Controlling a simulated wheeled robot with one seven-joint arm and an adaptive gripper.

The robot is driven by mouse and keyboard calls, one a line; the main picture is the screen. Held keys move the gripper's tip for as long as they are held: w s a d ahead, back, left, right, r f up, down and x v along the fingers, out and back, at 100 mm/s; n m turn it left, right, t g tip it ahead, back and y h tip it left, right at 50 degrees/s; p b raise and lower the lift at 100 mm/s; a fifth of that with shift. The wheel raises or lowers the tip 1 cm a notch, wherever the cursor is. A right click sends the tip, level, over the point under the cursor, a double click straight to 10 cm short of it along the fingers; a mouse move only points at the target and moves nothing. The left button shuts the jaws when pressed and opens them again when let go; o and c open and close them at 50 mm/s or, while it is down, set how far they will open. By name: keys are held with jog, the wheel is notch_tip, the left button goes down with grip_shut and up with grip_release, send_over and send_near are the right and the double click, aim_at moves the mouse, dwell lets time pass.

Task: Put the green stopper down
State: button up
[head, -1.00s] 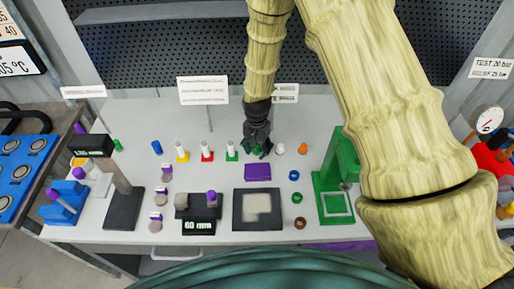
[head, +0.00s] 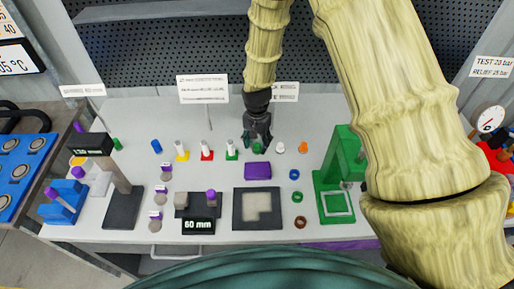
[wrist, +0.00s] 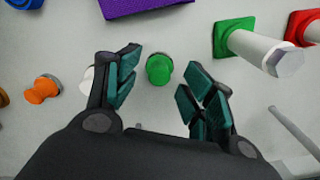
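The green stopper (head: 258,149) stands on the white bench top behind a purple block. In the wrist view the green stopper (wrist: 159,69) shows its round top between the spread fingers, with clear gaps on both sides. My gripper (head: 257,137) is over it with the fingers apart. In the wrist view my gripper (wrist: 163,78) is open and holds nothing. The stopper's underside is hidden, but it appears to rest on the bench.
A white stopper (wrist: 88,79) is close beside one finger, and an orange stopper (wrist: 43,89) lies beyond. The purple block (head: 257,171) is in front. A white post on a green base (head: 232,151) stands to the left. A green press (head: 338,180) stands right.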

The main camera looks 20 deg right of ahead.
aim_at(257, 145)
notch_tip(257, 145, up, 10)
jog(key=b, duration=0.3)
dwell(0.3)
jog(key=shift+f, duration=0.1)
dwell(0.3)
